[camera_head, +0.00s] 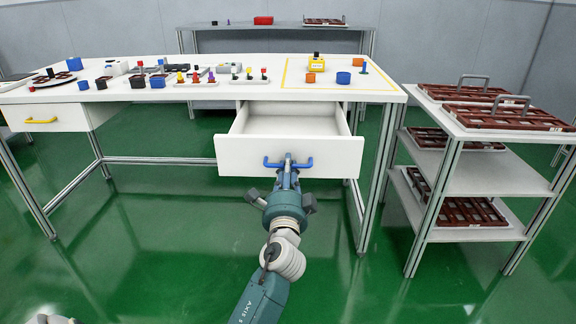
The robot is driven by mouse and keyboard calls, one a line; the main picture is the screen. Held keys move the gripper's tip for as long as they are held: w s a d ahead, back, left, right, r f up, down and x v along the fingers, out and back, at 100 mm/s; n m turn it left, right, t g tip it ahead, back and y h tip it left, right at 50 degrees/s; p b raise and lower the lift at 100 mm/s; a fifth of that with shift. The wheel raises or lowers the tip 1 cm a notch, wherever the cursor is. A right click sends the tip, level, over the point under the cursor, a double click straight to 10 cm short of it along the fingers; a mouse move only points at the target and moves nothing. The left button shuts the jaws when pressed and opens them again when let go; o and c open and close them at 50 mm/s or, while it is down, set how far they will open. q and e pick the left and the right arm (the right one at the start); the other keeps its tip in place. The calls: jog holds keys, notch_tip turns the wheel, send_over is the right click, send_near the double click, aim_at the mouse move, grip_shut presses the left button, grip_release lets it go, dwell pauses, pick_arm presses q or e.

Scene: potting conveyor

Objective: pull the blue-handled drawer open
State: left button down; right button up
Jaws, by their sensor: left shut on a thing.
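The white drawer (230,157) under the right part of the table is pulled well out, and its inside looks empty. Its blue handle (304,163) is on the front face. My left gripper (288,165) is shut on the blue handle at its middle, reaching up to it from below in the picture. The gripper hides the middle of the handle. My right gripper is not in view.
The white table (220,92) holds small coloured parts and trays. A closed drawer with a yellow handle (41,121) is at the left. A shelf cart (480,172) with brown trays stands right. The green floor in front is clear.

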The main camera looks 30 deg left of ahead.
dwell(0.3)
pick_arm(q)
jog(key=c, duration=1.7)
grip_release()
jog(key=shift+s, duration=0.1)
jog(key=v, duration=1.2)
jog(key=shift+r, duration=0.1)
